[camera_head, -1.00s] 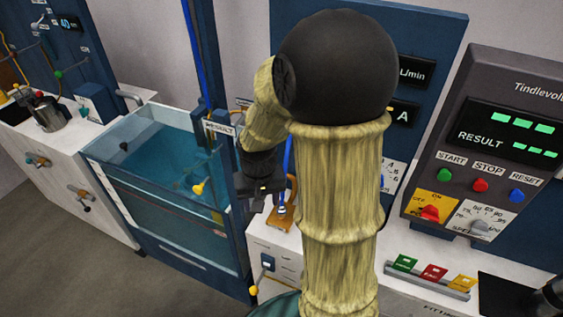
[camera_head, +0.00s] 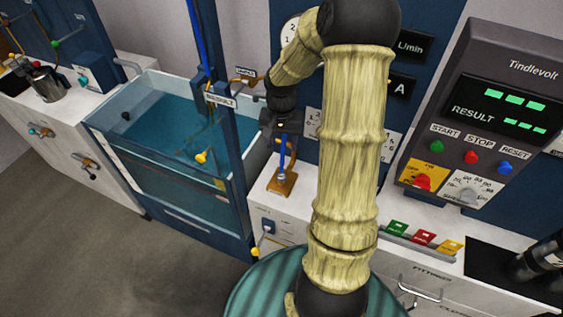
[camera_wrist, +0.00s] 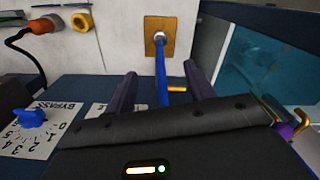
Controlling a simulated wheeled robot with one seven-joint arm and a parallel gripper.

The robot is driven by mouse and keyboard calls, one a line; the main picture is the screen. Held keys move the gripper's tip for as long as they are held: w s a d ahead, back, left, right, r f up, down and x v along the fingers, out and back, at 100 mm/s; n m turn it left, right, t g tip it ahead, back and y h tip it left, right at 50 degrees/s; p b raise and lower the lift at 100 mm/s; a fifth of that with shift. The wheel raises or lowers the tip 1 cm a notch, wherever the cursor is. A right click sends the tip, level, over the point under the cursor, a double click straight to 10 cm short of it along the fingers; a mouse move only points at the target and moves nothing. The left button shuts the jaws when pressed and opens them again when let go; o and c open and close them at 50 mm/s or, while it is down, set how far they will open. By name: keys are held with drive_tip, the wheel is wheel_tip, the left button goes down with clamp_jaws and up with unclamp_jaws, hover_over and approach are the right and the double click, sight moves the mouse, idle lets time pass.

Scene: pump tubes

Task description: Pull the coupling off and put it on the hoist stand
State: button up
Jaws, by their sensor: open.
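My gripper (camera_head: 287,128) is open over the bench beside the tank. In the wrist view its two dark fingers (camera_wrist: 160,88) stand on either side of a slim blue rod (camera_wrist: 162,70), with a gap visible on both sides. The rod (camera_head: 283,155) rises upright from a brass-coloured plate (camera_wrist: 174,30) with a pale round fitting, and the plate (camera_head: 281,187) also shows in the head view. A short orange bar (camera_wrist: 177,89) sticks out beside the rod. The rod's upper end is hidden by my gripper. I cannot tell which part is the coupling or the hoist stand.
The water tank (camera_head: 165,165) with its blue upright (camera_head: 228,150) stands close on the left. A yellow hooked pipe (camera_wrist: 268,108) is near my gripper's right side in the wrist view. The blue wall panel and a control console (camera_head: 480,130) stand behind and right.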

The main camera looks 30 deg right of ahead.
sight(281, 173)
wheel_tip(281, 173, down, 15)
drive_tip(key=shift+f+p, duration=0.2)
drive_tip(key=shift+p, duration=0.45)
drive_tip(key=shift+f, duration=0.3)
drive_tip(key=shift+s, duration=0.1)
drive_tip(key=c, duration=1.1)
drive_tip(key=shift+o, duration=0.7)
clamp_jaws()
drive_tip(key=shift+w, duration=0.25)
